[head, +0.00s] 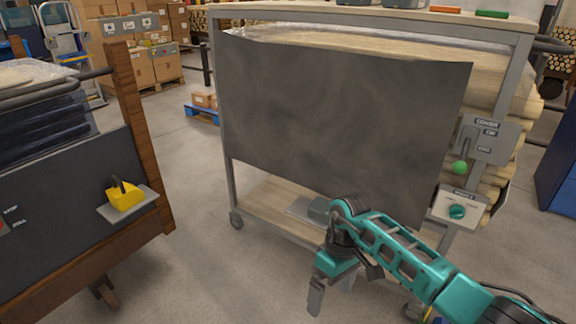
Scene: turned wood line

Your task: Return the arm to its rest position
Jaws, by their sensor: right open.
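My right arm comes in from the lower right, in teal and dark grey. Its right gripper (331,292) points down in front of the lower part of the wheeled rack. The gripper is open, with a gap between its two fingers and nothing visible between them. My left gripper is not in the head view.
A wheeled rack with a dark cover sheet (340,115) stands close behind my right arm. On its right side are a lever with a green knob (459,168) and a box with a teal dial (457,212).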

